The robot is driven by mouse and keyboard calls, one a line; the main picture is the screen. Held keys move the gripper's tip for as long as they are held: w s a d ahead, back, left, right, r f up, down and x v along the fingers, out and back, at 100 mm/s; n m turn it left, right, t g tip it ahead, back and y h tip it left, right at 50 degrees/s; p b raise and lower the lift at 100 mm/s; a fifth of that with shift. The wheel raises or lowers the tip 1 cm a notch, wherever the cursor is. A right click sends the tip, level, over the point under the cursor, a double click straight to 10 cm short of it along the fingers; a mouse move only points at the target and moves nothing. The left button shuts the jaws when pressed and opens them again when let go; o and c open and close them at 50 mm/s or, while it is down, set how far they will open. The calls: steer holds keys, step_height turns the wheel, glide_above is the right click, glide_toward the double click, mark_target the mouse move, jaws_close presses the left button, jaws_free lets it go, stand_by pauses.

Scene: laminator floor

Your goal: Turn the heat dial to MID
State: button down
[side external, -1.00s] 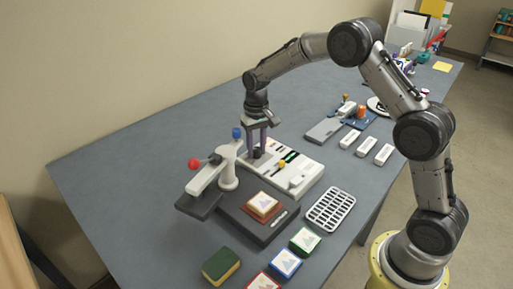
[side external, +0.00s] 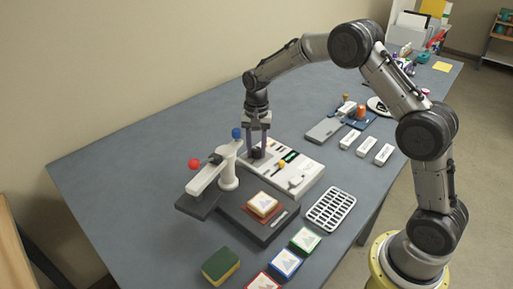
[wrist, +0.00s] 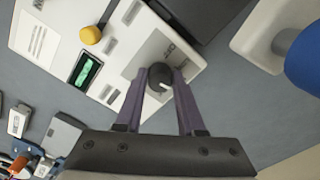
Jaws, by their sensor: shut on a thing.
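The heat dial (wrist: 160,76) is a round black knob with a white pointer line, on the white control panel (wrist: 125,30). In the wrist view its pointer line aims toward the lower right. My gripper (wrist: 161,80) has its two purple fingers on either side of the dial, shut on it. In the side view my gripper (side external: 258,152) reaches down to the far left end of the panel (side external: 308,172).
A white-armed press (side external: 228,175) with red and blue knobs stands close left of my gripper. The panel also carries a yellow knob (wrist: 91,34) and a green display (wrist: 84,71). A white rack (side external: 330,208) and coloured blocks (side external: 285,263) lie nearer the front.

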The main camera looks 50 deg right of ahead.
mark_target(256, 148)
steer(key=shift+r, duration=0.1)
stand_by(0.3)
steer(key=c, duration=0.5)
jaws_free()
step_height(256, 148, up, 14)
steer(key=shift+f, duration=0.15)
